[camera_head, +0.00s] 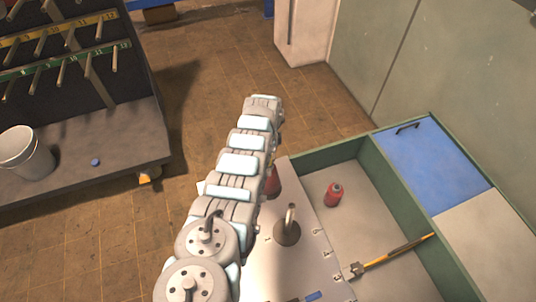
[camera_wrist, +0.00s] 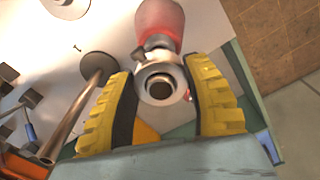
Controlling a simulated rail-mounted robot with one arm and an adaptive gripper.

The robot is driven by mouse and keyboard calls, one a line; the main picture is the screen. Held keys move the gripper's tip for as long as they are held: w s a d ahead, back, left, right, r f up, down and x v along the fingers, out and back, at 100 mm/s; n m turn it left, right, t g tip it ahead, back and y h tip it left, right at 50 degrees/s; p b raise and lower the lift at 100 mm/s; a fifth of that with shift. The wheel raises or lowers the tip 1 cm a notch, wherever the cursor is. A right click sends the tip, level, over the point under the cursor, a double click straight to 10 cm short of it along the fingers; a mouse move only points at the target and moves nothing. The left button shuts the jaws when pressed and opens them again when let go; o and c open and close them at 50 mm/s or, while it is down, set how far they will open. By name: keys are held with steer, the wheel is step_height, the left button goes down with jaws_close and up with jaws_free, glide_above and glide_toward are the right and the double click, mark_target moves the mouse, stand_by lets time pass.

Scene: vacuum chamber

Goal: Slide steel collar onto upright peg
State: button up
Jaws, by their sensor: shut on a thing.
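The steel collar (camera_wrist: 160,84) is a short metal ring with a dark bore, seen nearly end-on in the wrist view. My gripper (camera_wrist: 163,72) has its yellow ribbed fingers on either side of it and is shut on it. The upright peg (camera_wrist: 78,112) is a bare metal rod on a round base (camera_wrist: 100,66), left of the left finger and apart from the collar. In the head view the peg (camera_head: 290,213) stands on the light board, right of my arm. The collar and my gripper are hidden by my arm in that view.
A yellow-handled tool (camera_head: 395,253) lies in the green-walled bench (camera_head: 385,180). A red object (camera_wrist: 160,22) shows just beyond the collar.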

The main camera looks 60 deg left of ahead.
steer(key=shift+f+b, duration=0.3)
steer(key=shift+f, duration=0.15)
steer(key=shift+f+b, duration=1.15)
steer(key=shift+f, duration=0.05)
steer(key=o, duration=1.3)
steer(key=shift+r, duration=0.15)
steer(key=shift+r, duration=5.9)
